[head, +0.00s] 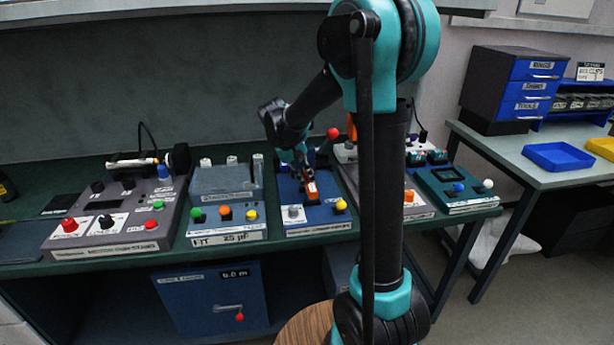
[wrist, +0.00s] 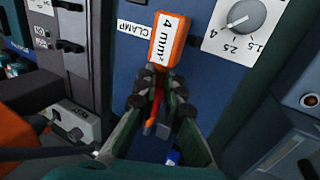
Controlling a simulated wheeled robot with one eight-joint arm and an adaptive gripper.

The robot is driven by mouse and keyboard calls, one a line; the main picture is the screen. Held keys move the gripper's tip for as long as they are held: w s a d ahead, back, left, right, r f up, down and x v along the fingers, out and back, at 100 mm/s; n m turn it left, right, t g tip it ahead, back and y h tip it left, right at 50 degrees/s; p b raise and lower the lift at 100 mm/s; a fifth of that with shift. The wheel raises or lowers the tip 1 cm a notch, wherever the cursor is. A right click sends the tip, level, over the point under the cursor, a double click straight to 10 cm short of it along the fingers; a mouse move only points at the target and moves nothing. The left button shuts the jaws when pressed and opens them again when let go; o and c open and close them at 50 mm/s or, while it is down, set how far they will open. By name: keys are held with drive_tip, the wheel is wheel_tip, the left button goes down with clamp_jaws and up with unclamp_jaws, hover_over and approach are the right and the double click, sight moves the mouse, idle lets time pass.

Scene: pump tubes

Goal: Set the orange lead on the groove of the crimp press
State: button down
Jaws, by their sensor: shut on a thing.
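My gripper (wrist: 160,92) is shut on the orange lead (wrist: 168,40). The lead's orange block, marked "4 mm²", sticks out beyond the fingertips, and a thin orange-red strip shows between the fingers. In the head view, my gripper (head: 306,174) is over the blue press (head: 325,216), with the orange block just above or against its face; I cannot tell if they touch. The press has a red-ball lever (head: 333,133), a grey knob and a yellow button. In the wrist view, its blue face (wrist: 125,70) carries a "CLAMP" label and a dial. I cannot make out the groove.
A blue-grey device (head: 225,182) with coloured buttons stands close left of the press, and a grey control box (head: 110,225) is farther left. A teal-framed box (head: 455,187) stands to the right. Blue drawers (head: 535,70) and trays sit on a separate table.

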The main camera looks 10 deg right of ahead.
drive_tip(key=shift+f, duration=1.2)
drive_tip(key=c, duration=1.6)
unclamp_jaws()
drive_tip(key=shift+o, duration=0.2)
